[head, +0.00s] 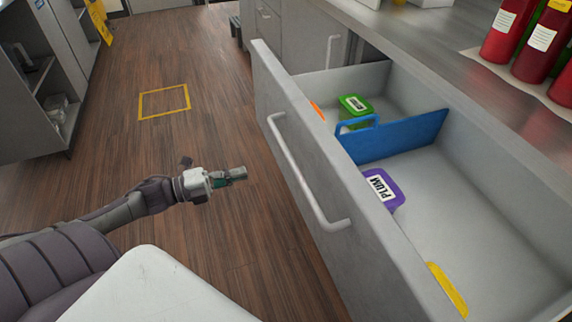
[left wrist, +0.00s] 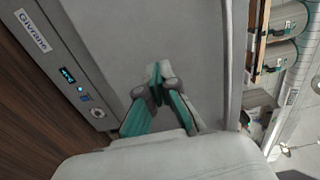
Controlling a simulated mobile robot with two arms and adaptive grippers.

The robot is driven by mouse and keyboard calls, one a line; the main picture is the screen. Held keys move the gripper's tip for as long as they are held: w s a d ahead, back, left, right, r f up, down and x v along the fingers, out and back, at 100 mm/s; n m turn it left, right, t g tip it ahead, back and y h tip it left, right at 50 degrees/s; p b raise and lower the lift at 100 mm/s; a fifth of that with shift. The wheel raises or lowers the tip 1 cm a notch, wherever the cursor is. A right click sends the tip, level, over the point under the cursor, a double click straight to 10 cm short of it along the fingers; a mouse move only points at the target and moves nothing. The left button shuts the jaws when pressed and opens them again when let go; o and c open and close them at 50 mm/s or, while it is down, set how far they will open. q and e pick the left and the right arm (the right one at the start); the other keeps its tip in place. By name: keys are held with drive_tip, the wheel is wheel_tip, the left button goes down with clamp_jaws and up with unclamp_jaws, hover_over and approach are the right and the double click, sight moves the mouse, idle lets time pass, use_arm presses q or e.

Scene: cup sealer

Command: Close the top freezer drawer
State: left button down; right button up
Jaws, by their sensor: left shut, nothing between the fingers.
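The top freezer drawer (head: 325,170) stands pulled out, with its grey front facing left in the head view. A bar handle (head: 300,172) runs along that front. My left gripper (head: 243,174) is to the left of the drawer front, with floor visible between them in the picture, and it is not on the handle. In the left wrist view the left gripper (left wrist: 158,85) has its fingertips together and empty, seen against a grey panel (left wrist: 175,35). I cannot tell how far the tips are from that panel. My right gripper is not in view.
The drawer holds a green container (head: 355,106), a blue divider (head: 400,137), a purple container labelled PLUM (head: 384,190) and a yellow item (head: 447,288). Red bottles (head: 512,28) stand on the counter. The wooden floor to the left is clear, with a yellow marked square (head: 164,101).

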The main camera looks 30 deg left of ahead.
use_arm(q)
drive_tip(key=b+x, duration=0.1)
drive_tip(key=x, duration=1.1)
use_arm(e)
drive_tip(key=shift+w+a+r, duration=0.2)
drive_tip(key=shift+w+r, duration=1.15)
use_arm(q)
drive_tip(key=shift+w, duration=0.1)
